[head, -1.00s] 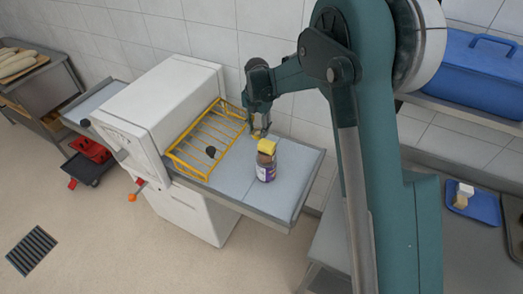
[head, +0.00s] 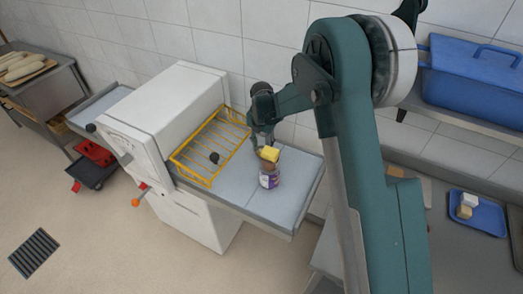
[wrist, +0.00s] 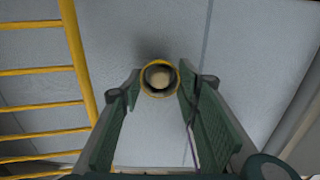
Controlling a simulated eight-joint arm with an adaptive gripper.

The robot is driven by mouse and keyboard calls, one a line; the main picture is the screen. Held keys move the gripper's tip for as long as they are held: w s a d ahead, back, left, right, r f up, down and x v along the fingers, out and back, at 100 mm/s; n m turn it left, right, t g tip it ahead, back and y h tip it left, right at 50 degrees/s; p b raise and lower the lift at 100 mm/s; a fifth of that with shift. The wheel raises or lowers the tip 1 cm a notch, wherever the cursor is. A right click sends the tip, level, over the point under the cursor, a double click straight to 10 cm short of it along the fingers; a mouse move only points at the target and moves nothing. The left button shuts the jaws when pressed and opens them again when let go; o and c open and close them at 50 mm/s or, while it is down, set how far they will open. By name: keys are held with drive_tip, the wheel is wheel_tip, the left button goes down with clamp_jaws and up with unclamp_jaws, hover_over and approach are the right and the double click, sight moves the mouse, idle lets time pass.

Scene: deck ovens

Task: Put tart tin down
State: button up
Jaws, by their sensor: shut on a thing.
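In the wrist view, a small round tin (wrist: 147,68) with a gold rim, dark inside and a pale centre sits between my fingertips; I take it for the tart tin. My gripper (wrist: 159,84) is shut on it, with one green finger on each side. The grey belt table lies beneath, with a soft shadow beside the tin. I cannot tell whether the tin touches the table.
A yellow wire guard (head: 190,147) lies to the left, by the white machine (head: 160,105). The table's right part is clear.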

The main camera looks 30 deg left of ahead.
drive_tip(key=shift+f, duration=0.75)
drive_tip(key=shift+f, duration=0.25)
drive_tip(key=o, duration=0.9)
drive_tip(key=shift+r, duration=0.1)
drive_tip(key=shift+r, duration=0.1)
wheel_tip(320, 180, up, 12)
drive_tip(key=shift+r, duration=0.1)
idle(0.6)
